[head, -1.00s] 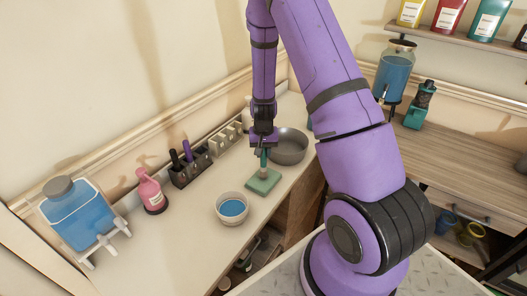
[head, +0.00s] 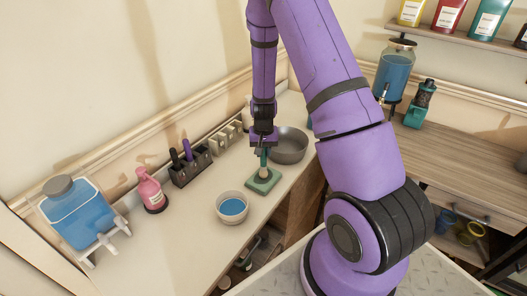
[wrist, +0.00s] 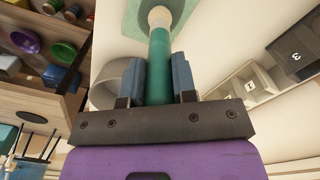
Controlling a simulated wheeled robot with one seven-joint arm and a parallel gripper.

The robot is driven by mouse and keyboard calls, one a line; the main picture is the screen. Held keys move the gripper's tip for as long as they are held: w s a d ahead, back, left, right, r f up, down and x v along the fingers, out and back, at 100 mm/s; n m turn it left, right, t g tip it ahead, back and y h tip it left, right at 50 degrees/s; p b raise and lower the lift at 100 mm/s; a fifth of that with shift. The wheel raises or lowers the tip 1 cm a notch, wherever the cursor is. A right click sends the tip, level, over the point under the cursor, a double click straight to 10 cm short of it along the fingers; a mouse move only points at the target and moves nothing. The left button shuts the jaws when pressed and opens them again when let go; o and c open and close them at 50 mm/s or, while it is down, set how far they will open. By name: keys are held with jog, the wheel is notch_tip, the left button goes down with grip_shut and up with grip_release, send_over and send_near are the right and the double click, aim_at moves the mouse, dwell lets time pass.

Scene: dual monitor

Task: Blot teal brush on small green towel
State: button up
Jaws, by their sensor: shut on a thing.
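My gripper (head: 264,146) is shut on the teal brush (head: 263,160), which points down with its pale tip end at the small green towel (head: 258,187). In the wrist view the teal brush (wrist: 159,62) stands between the two fingers, and its pale end lies over the green towel (wrist: 130,22). The tip meets or nearly meets the towel; the exact contact is hidden. The towel lies folded flat near the front edge of the counter.
A bowl of blue liquid (head: 232,207) stands left of the towel. A grey bowl (head: 289,146) is just behind my gripper. A dark brush holder (head: 190,167), a pink bottle (head: 151,190) and a blue tank (head: 80,215) line the wall side.

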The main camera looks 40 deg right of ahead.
jog(key=shift+r, duration=3.5)
jog(key=shift+w, duration=0.1)
